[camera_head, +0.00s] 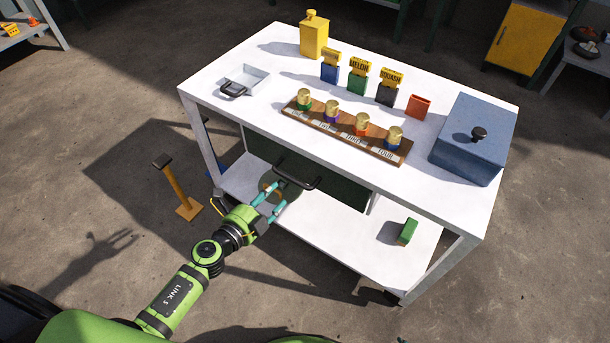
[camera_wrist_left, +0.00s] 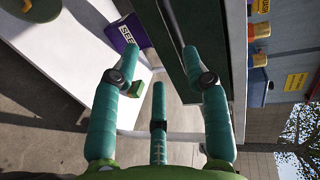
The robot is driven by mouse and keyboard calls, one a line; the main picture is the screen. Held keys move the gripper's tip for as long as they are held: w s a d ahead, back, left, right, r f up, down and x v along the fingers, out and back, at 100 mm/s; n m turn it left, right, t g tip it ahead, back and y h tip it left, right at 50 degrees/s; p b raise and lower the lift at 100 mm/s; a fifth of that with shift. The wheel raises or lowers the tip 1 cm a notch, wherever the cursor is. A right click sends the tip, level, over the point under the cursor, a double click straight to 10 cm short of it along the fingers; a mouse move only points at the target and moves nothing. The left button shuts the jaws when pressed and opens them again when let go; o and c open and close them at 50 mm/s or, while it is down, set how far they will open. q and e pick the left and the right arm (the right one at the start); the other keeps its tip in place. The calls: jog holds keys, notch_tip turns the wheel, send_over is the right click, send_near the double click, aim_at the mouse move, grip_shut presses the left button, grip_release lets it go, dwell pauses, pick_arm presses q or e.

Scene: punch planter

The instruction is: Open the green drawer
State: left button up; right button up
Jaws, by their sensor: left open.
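The green drawer (camera_head: 338,183) sits under the white table top, with its dark green front facing my side and looking shut. Its black bar handle (camera_head: 298,178) sticks out from the front. In the left wrist view the drawer front (camera_wrist_left: 209,40) runs along the right and the handle (camera_wrist_left: 172,20) appears between the fingertips. My left gripper (camera_head: 274,200) has teal fingers spread open, just in front of and below the handle. It also shows in the left wrist view (camera_wrist_left: 160,62). I cannot tell whether it touches the handle. My right gripper is not in view.
The white table (camera_head: 240,120) carries a rack (camera_head: 345,135) of several gold-topped pegs, a blue lidded box (camera_head: 470,150) and a yellow bottle (camera_head: 314,38). A green block (camera_head: 407,231) lies on the lower shelf (camera_head: 340,255). An orange post (camera_head: 178,190) stands on the floor at left.

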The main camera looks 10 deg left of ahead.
aim_at(290, 180)
pick_arm(q)
jog(key=shift+m, duration=0.4)
jog(key=x, duration=0.2)
jog(key=r+x, duration=0.1)
jog(key=x, duration=0.2)
jog(key=d+b+x, duration=0.1)
jog(key=x, duration=0.1)
jog(key=shift+w+r, duration=0.2)
jog(key=shift+w, duration=0.05)
grip_shut()
